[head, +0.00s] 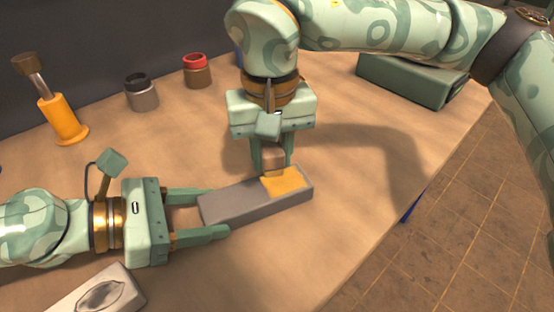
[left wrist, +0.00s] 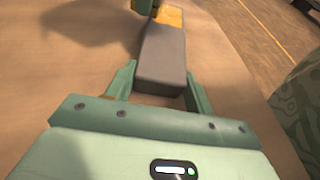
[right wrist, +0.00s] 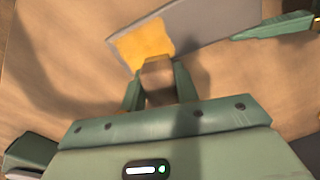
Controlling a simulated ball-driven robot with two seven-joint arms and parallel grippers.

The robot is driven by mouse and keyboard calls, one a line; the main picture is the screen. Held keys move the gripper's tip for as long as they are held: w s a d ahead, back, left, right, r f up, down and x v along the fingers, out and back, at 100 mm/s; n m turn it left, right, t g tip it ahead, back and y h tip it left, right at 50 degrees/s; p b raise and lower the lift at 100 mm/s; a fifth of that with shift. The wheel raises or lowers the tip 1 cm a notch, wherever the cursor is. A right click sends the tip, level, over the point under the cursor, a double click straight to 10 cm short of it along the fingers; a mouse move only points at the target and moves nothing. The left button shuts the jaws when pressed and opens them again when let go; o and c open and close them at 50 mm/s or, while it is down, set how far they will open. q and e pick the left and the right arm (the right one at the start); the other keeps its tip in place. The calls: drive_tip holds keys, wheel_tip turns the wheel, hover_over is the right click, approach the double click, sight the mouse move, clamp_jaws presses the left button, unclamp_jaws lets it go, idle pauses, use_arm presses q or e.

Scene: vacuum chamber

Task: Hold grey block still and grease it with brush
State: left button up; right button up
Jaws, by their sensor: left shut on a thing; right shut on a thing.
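The grey block (head: 245,201) is a long bar lying on the table, with a yellow grease patch (head: 283,181) on top at its right end. My left gripper (head: 218,212) is shut on the block's left end, one finger on each side; it also shows in the left wrist view (left wrist: 162,62). My right gripper (head: 272,163) points down over the greased end, shut on a small brown piece (right wrist: 158,80) that seems to be the brush. The brush's lower end is at or just above the yellow patch; contact and bristles cannot be made out.
An orange cylinder with a brown-capped rod (head: 62,115), a black-lidded grey jar (head: 142,94) and a red-lidded brown jar (head: 197,73) stand at the back left. A green box (head: 410,82) is at the back right. A pale plate with a dark oval (head: 98,293) lies in front.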

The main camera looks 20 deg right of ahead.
drive_tip(key=shift+d, duration=0.55)
drive_tip(key=shift+s, duration=3.1)
drive_tip(key=shift+w, duration=2.75)
drive_tip(key=shift+w+r, duration=0.15)
drive_tip(key=shift+r, duration=0.65)
drive_tip(key=shift+w+r, duration=0.15)
drive_tip(key=shift+r, duration=3.05)
use_arm(q)
drive_tip(key=o, duration=1.3)
drive_tip(key=shift+a+r, duration=0.1)
